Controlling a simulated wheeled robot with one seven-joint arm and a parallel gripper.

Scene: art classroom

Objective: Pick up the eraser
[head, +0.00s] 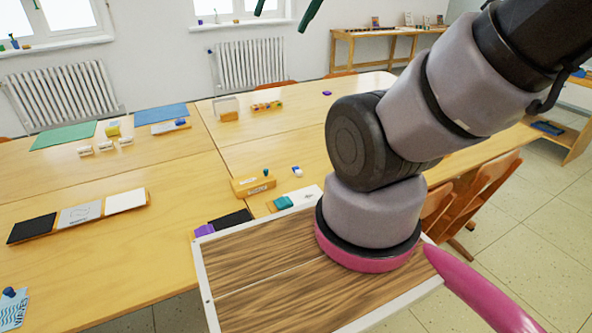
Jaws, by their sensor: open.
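No object is clearly recognisable as the eraser at this size. A small white and blue block (297,171) on the table could be it. Several small white blocks (105,146) near the green sheet could also be erasers. The two dark green fingertips of my gripper (284,12) show at the top edge, spread apart with nothing visible between them. My gripper is high up in the picture and apart from the table things. The rest of it is out of frame.
Chairs (475,195) stand at right. My arm hides part of the table.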

